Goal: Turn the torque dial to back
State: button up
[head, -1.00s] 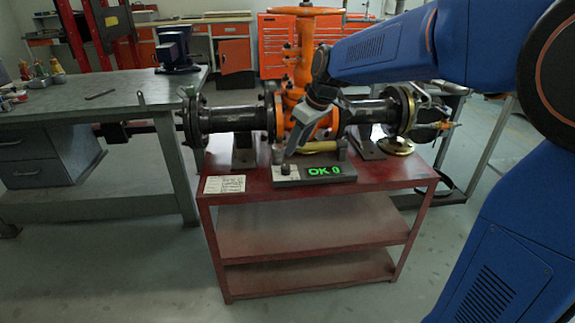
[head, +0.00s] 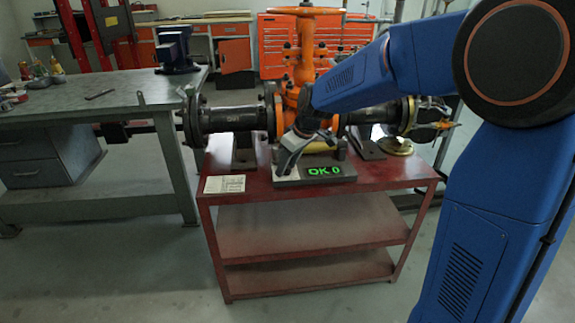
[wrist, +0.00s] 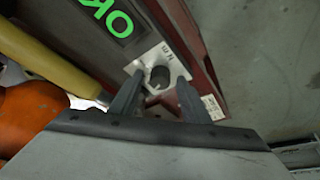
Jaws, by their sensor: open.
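The torque dial (wrist: 158,76) is a small dark round knob on a light plate at the end of the grey display box (head: 340,174). The box's green readout looks like "OK 0" in the head view, and it also shows in the wrist view (wrist: 102,12). My gripper (wrist: 156,92) is open, with one finger on each side of the dial in the picture. I cannot tell whether either finger touches it.
The box sits on a red cart (head: 310,200) in front of the orange gate valve (head: 303,60) and its black pipe (head: 230,119). A yellow-handled tool (wrist: 45,62) lies beside the box. A paper label (head: 224,184) lies on the cart's left front.

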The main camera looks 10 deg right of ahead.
jog(key=c, duration=1)
jog(key=shift+c, duration=0.2)
jog(key=shift+m, duration=0.5)
jog(key=m+t+h, duration=0.1)
jog(key=m, duration=0.2)
jog(key=shift+a, duration=0.15)
jog(key=m+h, duration=0.2)
jog(key=m, duration=0.3)
jog(key=shift+a, duration=0.15)
jog(key=m+h, duration=0.2)
jog(key=m, duration=0.3)
jog(key=shift+a, duration=0.15)
jog(key=shift+a+m+g+h, duration=0.1)
jog(key=shift+m+g+h, duration=0.45)
jog(key=shift+m, duration=1.35)
